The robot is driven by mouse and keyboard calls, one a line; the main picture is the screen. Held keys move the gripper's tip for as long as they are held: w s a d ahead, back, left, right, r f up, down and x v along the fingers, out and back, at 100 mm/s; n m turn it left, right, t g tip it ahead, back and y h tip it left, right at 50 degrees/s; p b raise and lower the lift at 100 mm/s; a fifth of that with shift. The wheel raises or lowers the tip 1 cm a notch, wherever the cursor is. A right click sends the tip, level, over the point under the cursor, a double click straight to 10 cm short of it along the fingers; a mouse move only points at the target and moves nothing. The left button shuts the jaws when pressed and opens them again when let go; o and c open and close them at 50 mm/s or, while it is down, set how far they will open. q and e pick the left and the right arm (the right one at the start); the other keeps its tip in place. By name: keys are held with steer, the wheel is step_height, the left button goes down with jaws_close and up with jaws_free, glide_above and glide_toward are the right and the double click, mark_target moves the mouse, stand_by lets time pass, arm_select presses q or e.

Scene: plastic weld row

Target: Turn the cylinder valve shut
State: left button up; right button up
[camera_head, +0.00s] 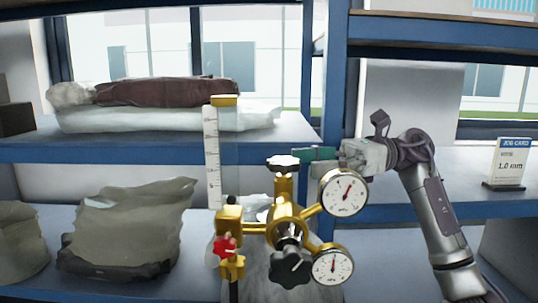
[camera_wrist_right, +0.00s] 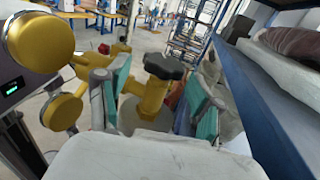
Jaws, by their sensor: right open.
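The brass valve and regulator assembly (camera_head: 284,228) stands on a grey cylinder, mostly hidden behind it. A dark handwheel (camera_head: 283,162) tops its upright stem; it also shows in the wrist view (camera_wrist_right: 163,66). A larger black knob (camera_head: 289,266) faces front, and a red knob (camera_head: 225,247) is at lower left. My right gripper (camera_head: 312,154) reaches in from the right, beside the top handwheel. In the wrist view its green-padded fingers (camera_wrist_right: 160,92) are apart, with the handwheel and brass stem showing between them. Contact is not visible. My left gripper is out of view.
Two round gauges (camera_head: 343,192) (camera_head: 333,266) project right of the brass body. A clear flow tube (camera_head: 211,155) rises on its left. Blue-framed shelves behind hold wrapped bundles (camera_head: 165,103), grey bags (camera_head: 130,230) and a job card (camera_head: 508,160).

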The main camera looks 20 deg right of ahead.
mark_target(268, 161)
steer(key=a+p, duration=0.1)
steer(key=a, duration=0.3)
steer(key=shift+w+r, duration=0.1)
steer(key=shift+w, duration=0.05)
steer(key=a+p, duration=0.1)
steer(key=a, duration=0.2)
steer(key=shift+a+p, duration=0.2)
steer(key=shift+p, duration=0.15)
steer(key=shift+f, duration=0.2)
steer(key=shift+c, duration=0.5)
steer(key=c, duration=0.8)
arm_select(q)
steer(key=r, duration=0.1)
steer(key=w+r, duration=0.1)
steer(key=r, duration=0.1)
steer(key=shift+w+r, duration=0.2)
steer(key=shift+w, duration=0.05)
arm_select(e)
steer(key=shift+a, duration=0.15)
steer(key=shift+c, duration=0.4)
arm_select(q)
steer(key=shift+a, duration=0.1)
